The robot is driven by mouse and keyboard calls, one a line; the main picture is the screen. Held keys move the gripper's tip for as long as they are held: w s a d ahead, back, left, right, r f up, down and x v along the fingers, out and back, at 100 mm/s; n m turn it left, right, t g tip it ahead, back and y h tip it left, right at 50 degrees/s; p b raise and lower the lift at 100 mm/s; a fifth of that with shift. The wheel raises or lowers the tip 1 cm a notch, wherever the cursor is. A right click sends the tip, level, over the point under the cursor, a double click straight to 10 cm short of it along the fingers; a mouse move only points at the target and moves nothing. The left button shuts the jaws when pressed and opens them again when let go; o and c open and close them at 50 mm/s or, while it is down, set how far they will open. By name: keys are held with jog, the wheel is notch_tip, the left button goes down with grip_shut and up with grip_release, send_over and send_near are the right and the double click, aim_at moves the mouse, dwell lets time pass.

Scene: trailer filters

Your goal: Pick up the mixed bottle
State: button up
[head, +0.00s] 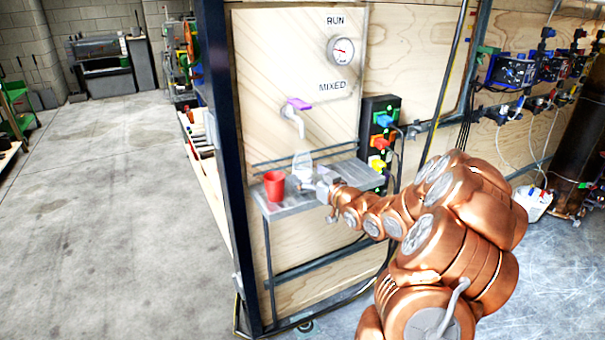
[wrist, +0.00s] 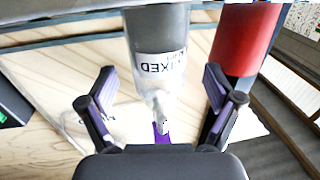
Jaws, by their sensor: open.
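The mixed bottle (head: 302,163) is clear and stands upright on the small metal shelf (head: 300,205), below the purple-handled tap (head: 296,112). In the wrist view the bottle (wrist: 158,38) looks grey, with a white label reading MIXED. My gripper (head: 322,186) is at the shelf, just right of the bottle in the head view. In the wrist view my gripper (wrist: 160,88) is open, with one dark finger on each side of the bottle in the picture. A gap shows on both sides, and I see no contact. The bottle's lower part is partly hidden in the head view.
A red cup (head: 274,187) stands on the shelf left of the bottle; it shows close beside the right finger in the wrist view (wrist: 243,40). A wooden panel with a gauge (head: 341,51) rises behind. A black box with coloured connectors (head: 380,135) is at right.

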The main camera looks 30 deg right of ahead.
aim_at(309, 174)
jog(key=shift+w+f, duration=0.1)
jog(key=shift+w, duration=1.5)
jog(key=shift+c, duration=0.3)
jog(key=c, duration=1.5)
